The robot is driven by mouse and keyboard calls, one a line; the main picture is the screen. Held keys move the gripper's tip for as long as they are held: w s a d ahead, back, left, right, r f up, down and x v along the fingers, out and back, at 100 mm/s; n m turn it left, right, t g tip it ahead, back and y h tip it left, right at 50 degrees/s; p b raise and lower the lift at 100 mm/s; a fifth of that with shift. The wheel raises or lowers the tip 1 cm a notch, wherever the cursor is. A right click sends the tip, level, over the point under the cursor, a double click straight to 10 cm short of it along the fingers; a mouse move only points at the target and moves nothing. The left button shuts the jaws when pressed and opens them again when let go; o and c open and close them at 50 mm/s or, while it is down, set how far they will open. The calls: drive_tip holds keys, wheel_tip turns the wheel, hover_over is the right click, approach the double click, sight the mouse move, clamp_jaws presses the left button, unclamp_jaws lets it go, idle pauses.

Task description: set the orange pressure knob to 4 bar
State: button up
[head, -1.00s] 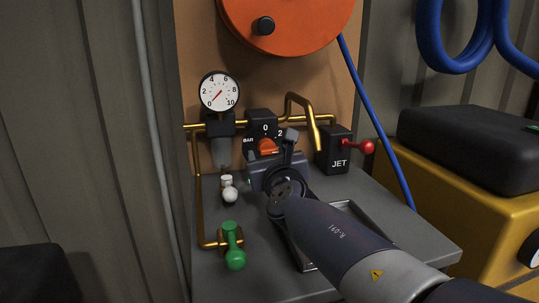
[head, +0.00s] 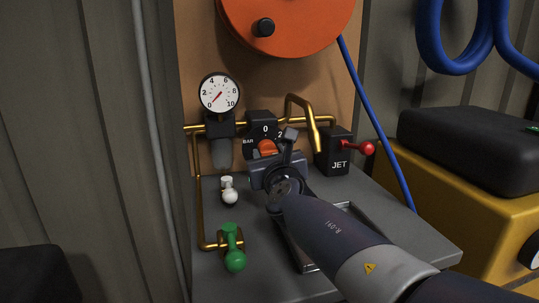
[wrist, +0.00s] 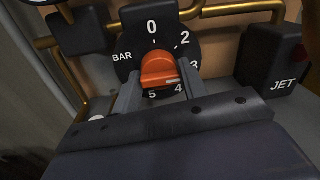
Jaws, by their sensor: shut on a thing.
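The orange pressure knob (wrist: 158,67) sits on a black dial (wrist: 128,72) marked BAR, with 0 at the top and 2, 3, 4, 5 running clockwise. In the wrist view my gripper (wrist: 160,82) is shut on the knob, one finger at each side. A white mark on the knob lies at its lower right, close to the 4; its exact aim is hard to tell. In the head view the knob (head: 267,147) shows partly behind my gripper (head: 277,158). The gauge (head: 220,92) has its red needle at the lower left, near 0.
A black JET box (head: 334,152) with a red lever (head: 366,148) stands close on the right. A white-knobbed valve (head: 229,192) and a green lever (head: 234,258) stand at the left. Brass pipes (head: 300,100) run around the dial.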

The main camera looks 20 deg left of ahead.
drive_tip(key=shift+m, duration=0.3)
drive_tip(key=m+b, duration=0.1)
drive_tip(key=m, duration=0.3)
drive_tip(key=shift+m+b, duration=0.3)
drive_tip(key=m+g, duration=0.1)
drive_tip(key=m, duration=0.5)
drive_tip(key=shift+r+b, duration=0.15)
drive_tip(key=shift+b, duration=0.2)
drive_tip(key=o, duration=0.9)
drive_tip(key=shift+s, duration=0.15)
drive_tip(key=v, duration=1)
drive_tip(key=shift+s+d, duration=0.2)
drive_tip(key=shift+s, duration=0.05)
